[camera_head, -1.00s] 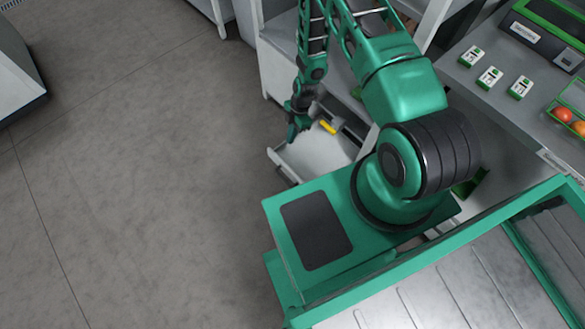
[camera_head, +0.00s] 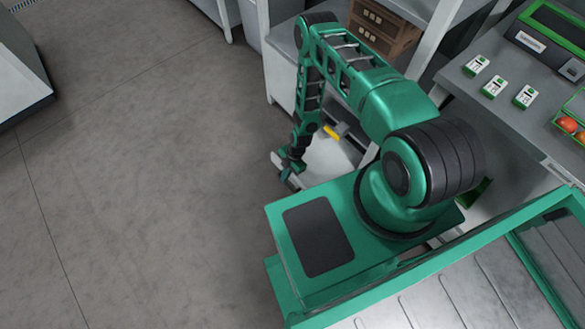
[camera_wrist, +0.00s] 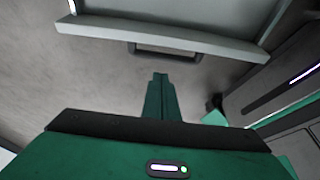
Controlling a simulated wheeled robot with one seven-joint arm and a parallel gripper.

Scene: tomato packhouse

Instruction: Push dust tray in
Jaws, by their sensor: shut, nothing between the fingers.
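The dust tray (camera_head: 327,158) is a pale, shallow drawer standing out from under the bench, with my arm partly over it in the head view. In the wrist view its front wall (camera_wrist: 190,38) runs across the top, with a dark bar handle (camera_wrist: 165,51) on its outer face. My gripper (camera_wrist: 160,78) is shut and empty, its fingers pointing at the handle with a gap of floor seen between them. In the head view my gripper (camera_head: 287,172) is low, at the outer front edge of the tray.
A yellow-handled tool (camera_head: 331,132) lies at the tray's back. Wooden crates (camera_head: 385,28) stand on a shelf behind my arm. A bench with small green-and-white boxes (camera_head: 494,87) is at the right. The grey floor (camera_head: 140,170) at the left is clear.

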